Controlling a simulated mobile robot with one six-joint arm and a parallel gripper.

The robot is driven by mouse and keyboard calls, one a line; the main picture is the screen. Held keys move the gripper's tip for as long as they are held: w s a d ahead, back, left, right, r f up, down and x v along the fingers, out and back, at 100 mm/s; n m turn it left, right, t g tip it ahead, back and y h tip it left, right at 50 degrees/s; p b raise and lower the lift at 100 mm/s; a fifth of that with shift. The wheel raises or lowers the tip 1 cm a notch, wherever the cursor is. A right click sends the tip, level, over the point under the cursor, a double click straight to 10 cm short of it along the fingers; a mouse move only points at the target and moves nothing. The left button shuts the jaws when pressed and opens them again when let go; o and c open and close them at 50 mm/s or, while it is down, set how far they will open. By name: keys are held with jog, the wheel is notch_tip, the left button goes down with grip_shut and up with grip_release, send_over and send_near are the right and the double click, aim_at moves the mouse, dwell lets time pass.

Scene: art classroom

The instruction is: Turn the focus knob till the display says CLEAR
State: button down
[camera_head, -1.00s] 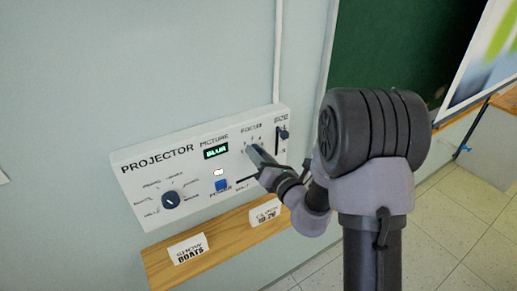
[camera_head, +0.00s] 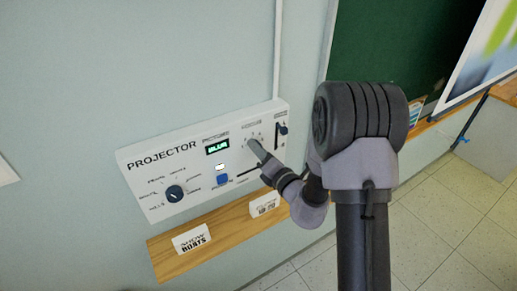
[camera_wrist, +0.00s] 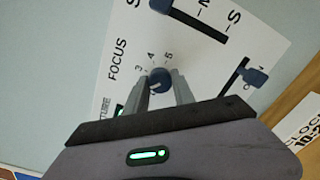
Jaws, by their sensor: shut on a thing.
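The white projector panel (camera_head: 150,170) is on the wall. Its small display (camera_head: 217,145) shows green letters that read BLUR. The focus knob (camera_wrist: 160,77) is a small dark blue knob among printed numbers, of which 3, 4 and 5 show in the wrist view, beside the word FOCUS. My gripper (camera_head: 254,146) reaches the panel from the right. In the wrist view its two fingers (camera_wrist: 160,84) stand on either side of the knob and are shut on it. The fingers hide the knob in the head view. I cannot tell which number the knob points at.
Close by are the size slider (camera_head: 282,129), the blue power button (camera_head: 222,180), another slider (camera_wrist: 255,77) and a round dial (camera_head: 174,193). A wooden ledge (camera_head: 168,264) below holds a SHOW BOATS card (camera_head: 191,239) and a CLOCK card (camera_head: 264,205).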

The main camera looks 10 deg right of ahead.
jog(key=shift+r, duration=0.1)
jog(key=c, duration=1.1)
grip_release()
jog(key=shift+w, duration=0.1)
jog(key=shift+o, duration=0.2)
jog(key=p+v, duration=1)
jog(key=v, duration=0.7)
jog(key=shift+s, duration=0.2)
